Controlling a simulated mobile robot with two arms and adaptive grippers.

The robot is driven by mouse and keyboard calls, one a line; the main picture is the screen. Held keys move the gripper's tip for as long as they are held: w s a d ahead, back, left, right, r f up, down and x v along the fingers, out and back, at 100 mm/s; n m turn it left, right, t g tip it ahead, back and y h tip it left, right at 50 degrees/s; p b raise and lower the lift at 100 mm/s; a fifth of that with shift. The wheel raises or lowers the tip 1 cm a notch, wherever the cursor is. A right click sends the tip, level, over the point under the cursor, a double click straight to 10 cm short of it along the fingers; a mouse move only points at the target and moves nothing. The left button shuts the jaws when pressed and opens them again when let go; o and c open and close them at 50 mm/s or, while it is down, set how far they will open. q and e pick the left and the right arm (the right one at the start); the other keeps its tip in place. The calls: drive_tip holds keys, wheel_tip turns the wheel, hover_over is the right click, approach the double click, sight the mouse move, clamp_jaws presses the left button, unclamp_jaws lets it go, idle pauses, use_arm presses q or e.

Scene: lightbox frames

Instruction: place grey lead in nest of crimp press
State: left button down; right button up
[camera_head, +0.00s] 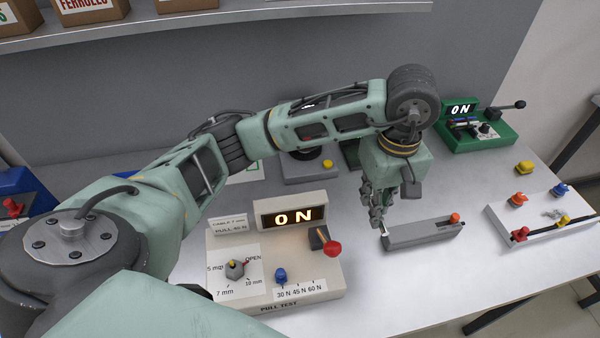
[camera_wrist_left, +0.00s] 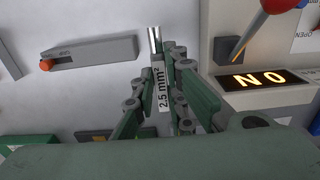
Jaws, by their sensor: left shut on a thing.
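My left gripper (camera_head: 380,215) points down over the middle of the table, between the pull test box and a low grey bar. In the left wrist view my left gripper (camera_wrist_left: 158,88) is shut on a thin piece with a bright metal end (camera_wrist_left: 155,40) and a white tag reading 2.5 mm². This looks like the grey lead; its rest is hidden by the fingers. A green machine (camera_head: 480,143) with a lit ON display and a black-knobbed lever stands at the back right; it may be the crimp press. Its nest cannot be made out. My right gripper is not in view.
The cream pull test box (camera_head: 222,268) with ON display and red lever is left of my gripper. The low grey bar (camera_head: 425,235) with an orange knob lies right of it. A white board (camera_head: 535,228) with coloured pegs is farther right. Front table is clear.

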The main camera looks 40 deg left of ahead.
use_arm(q)
drive_tip(key=shift+f, duration=0.7)
drive_tip(key=shift+w+f, duration=0.2)
drive_tip(key=shift+f, duration=0.1)
drive_tip(key=p, duration=0.3)
hover_over(345, 206)
wheel_tip(345, 206, down, 6)
drive_tip(key=shift+d+f, duration=0.15)
drive_tip(key=shift+f, duration=0.2)
wheel_tip(345, 206, down, 3)
drive_tip(key=shift+f+p, duration=0.1)
drive_tip(key=shift+p, duration=0.75)
drive_tip(key=shift+f, duration=0.45)
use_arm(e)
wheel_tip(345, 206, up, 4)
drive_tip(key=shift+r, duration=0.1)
